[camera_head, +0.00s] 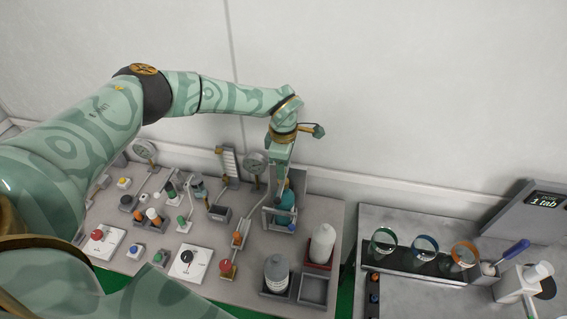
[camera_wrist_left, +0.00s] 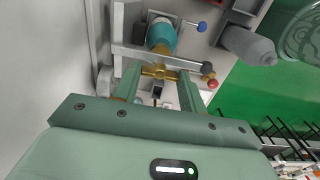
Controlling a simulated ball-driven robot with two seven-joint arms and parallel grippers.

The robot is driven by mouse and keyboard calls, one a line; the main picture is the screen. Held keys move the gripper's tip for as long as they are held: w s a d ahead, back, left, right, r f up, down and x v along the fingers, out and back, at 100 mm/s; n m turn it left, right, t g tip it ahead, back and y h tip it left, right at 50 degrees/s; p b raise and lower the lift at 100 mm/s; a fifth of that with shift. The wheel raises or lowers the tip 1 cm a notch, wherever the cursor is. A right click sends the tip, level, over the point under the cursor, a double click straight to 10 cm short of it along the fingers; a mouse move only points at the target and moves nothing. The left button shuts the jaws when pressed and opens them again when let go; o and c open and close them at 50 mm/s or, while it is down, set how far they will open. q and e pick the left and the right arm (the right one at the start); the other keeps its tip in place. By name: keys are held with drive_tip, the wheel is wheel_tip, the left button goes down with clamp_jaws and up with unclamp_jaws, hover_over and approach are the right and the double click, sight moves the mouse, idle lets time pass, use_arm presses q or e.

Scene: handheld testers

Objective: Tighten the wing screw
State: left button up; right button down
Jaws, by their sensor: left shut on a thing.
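The brass wing screw (camera_wrist_left: 160,72) shows in the left wrist view at the grey crossbar of a small frame (camera_wrist_left: 190,60). My left gripper (camera_wrist_left: 160,80) has one finger on each side of it and is shut on its wings. In the head view my left gripper (camera_head: 279,183) points down at the same frame (camera_head: 268,218), at the back right of the left bench, and hides the screw. A teal bottle (camera_head: 287,201) stands in the frame; it also shows in the left wrist view (camera_wrist_left: 161,35), beyond the screw. My right gripper is not in view.
A grey bottle (camera_head: 276,276) and a white bottle in a red holder (camera_head: 321,245) stand in front and to the right. A round gauge (camera_head: 255,161) is close on the left. Switches and knobs fill the bench's left. A second bench (camera_head: 400,290) holds coloured rings.

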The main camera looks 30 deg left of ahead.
use_arm(q)
drive_tip(key=o, duration=1)
wheel_tip(320, 180, up, 16)
drive_tip(key=shift+r, duration=0.2)
drive_tip(key=shift+f, duration=0.1)
